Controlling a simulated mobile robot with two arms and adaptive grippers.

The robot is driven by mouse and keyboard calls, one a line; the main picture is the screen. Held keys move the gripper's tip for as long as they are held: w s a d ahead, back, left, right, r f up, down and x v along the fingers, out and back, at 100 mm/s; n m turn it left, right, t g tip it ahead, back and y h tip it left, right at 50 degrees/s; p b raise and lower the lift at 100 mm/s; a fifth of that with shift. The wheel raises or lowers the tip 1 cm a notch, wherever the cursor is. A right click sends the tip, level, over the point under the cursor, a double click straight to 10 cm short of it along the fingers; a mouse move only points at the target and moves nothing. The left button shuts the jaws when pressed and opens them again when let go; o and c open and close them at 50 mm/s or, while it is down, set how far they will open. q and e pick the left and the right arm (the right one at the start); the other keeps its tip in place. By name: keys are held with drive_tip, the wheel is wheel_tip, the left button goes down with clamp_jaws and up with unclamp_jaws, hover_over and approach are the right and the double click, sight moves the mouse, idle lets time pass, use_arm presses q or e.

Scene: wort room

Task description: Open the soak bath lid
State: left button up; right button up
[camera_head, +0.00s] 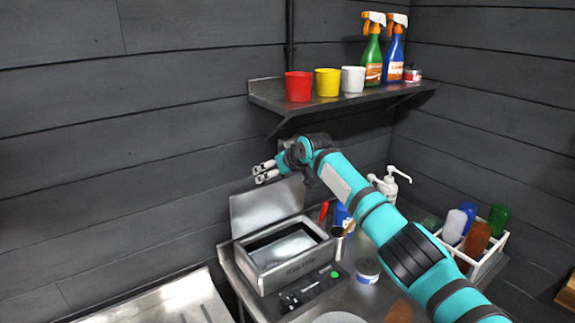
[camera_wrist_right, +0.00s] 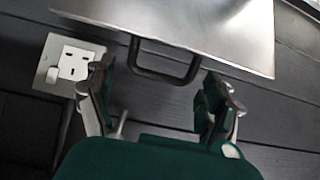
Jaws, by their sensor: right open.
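The soak bath (camera_head: 284,268) is a grey metal box with lettering on its front, on the counter in the head view. Its lid (camera_head: 266,207) stands raised, roughly upright at the rear, and the bath's top is uncovered. My right gripper (camera_head: 265,172) is open and empty at the lid's upper edge. In the right wrist view, the lid (camera_wrist_right: 190,25) fills the top, and its dark bar handle (camera_wrist_right: 165,72) shows between the spread fingers of my right gripper (camera_wrist_right: 160,88). I cannot tell whether a finger touches it. My left gripper is not in view.
A shelf (camera_head: 345,103) above holds cups and two spray bottles. A white crate of bottles (camera_head: 487,262), a pump bottle (camera_head: 391,184) and a round container (camera_head: 367,270) stand right of the bath. A wall socket (camera_wrist_right: 70,65) is behind the gripper. The left wall area is clear.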

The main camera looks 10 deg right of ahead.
drive_tip(key=v, duration=0.9)
drive_tip(key=shift+s+d, duration=0.3)
